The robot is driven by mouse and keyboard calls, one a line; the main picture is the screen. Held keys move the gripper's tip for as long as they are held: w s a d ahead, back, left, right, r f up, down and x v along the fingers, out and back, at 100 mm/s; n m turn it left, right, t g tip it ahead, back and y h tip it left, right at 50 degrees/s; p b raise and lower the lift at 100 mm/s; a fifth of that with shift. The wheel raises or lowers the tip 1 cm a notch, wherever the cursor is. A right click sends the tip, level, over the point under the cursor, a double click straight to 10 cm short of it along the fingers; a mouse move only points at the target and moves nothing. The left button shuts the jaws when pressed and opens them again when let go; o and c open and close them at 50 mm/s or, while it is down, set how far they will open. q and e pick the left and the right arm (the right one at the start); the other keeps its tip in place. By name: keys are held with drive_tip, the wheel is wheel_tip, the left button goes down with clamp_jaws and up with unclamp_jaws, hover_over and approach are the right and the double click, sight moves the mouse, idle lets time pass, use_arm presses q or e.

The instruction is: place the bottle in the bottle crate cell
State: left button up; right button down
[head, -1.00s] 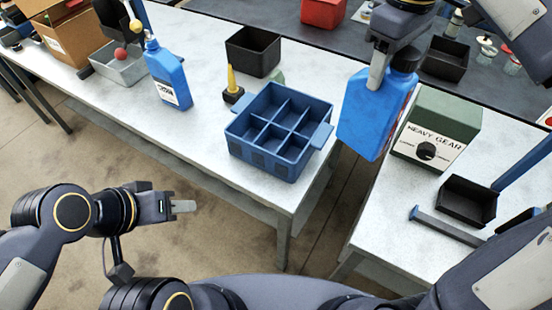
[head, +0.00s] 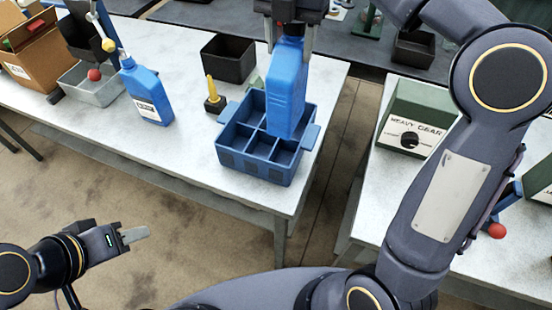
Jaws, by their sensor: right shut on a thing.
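A blue bottle (head: 286,90) hangs roughly upright from my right gripper (head: 290,35), which is shut on its top end. The blue bottle crate (head: 262,165), divided into several open cells, stands near the right end of the white table. The held bottle overlaps the crate's right-hand cells in the picture and hides part of them. Its lower end seems to be above the dividers; the exact height is hard to tell. My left gripper (head: 136,235) is empty at the lower left, away from the table; its finger gap cannot be made out.
Another blue bottle (head: 147,93) stands left of the crate. A yellow-tipped tool on a black base (head: 213,99) and a black bin (head: 228,58) stand behind the crate. A green "HEAVY GEAR" box (head: 412,120) is on the right table, across a gap.

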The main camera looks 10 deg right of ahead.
sight(289, 71)
wheel_tip(289, 71, down, 12)
drive_tip(key=shift+f+b, duration=0.15)
drive_tip(key=shift+b, duration=0.8)
drive_tip(key=shift+f, duration=2.9)
drive_tip(key=c, duration=0.6)
unclamp_jaws()
wheel_tip(289, 71, up, 12)
drive_tip(key=shift+a+f+p, duration=0.1)
drive_tip(key=shift+f+p, duration=0.15)
drive_tip(key=shift+p, duration=0.1)
drive_tip(key=shift+r, duration=0.4)
